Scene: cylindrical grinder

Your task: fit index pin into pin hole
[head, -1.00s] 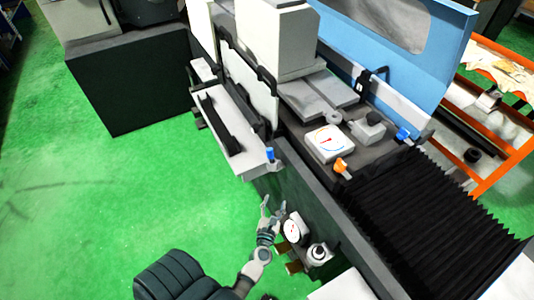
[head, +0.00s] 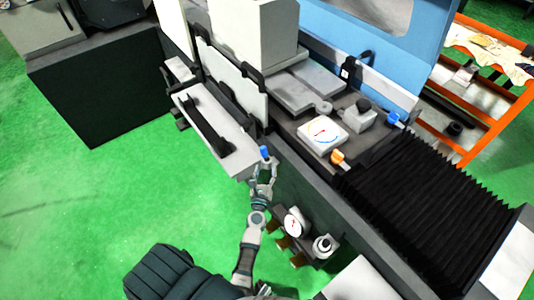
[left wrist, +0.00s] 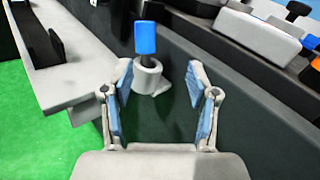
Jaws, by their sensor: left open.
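A pin with a blue knob (head: 264,152) stands at the end of the grey ledge on the front of the machine. In the left wrist view the blue knob (left wrist: 146,37) sits on a dark shank above a light grey round collar (left wrist: 147,75). The shank's lower end is hidden in the collar, and I cannot tell how deep it goes. My left gripper (head: 263,166) is just below the knob in the head view. In the left wrist view its open, empty fingers (left wrist: 159,76) point toward the collar, one on each side. My right gripper is not in view.
The grey ledge (head: 232,158) lies left of the pin. An orange knob (head: 337,158) and another blue knob (head: 393,118) are on the machine bed. A dial gauge (head: 294,224) and fittings stick out right of my left forearm. Green floor (head: 130,190) is open at left.

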